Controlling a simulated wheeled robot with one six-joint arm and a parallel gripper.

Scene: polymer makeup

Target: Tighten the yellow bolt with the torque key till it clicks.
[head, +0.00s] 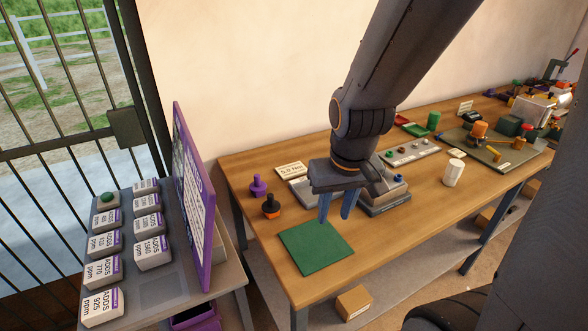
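My gripper (336,206) hangs over the wooden bench, its two blue fingers pointing down and apart with nothing visible between them. It is above the area just behind the green mat (316,247). A grey block fixture (385,207) stands just right of the fingers, partly hidden by my gripper; a small blue-topped piece (398,178) shows on it. I cannot make out a yellow bolt there. Two upright knobbed tools stand left of the gripper: a purple one (258,186) and a black one with an orange base (271,206). Which is the torque key I cannot tell.
A lettered card (291,170) lies behind the gripper. A grey strip with coloured knobs (413,153), a white cylinder (453,173) and a cluttered dark tray (515,157) are to the right. A purple-edged board (195,205) and a shelf of labelled boxes stand left.

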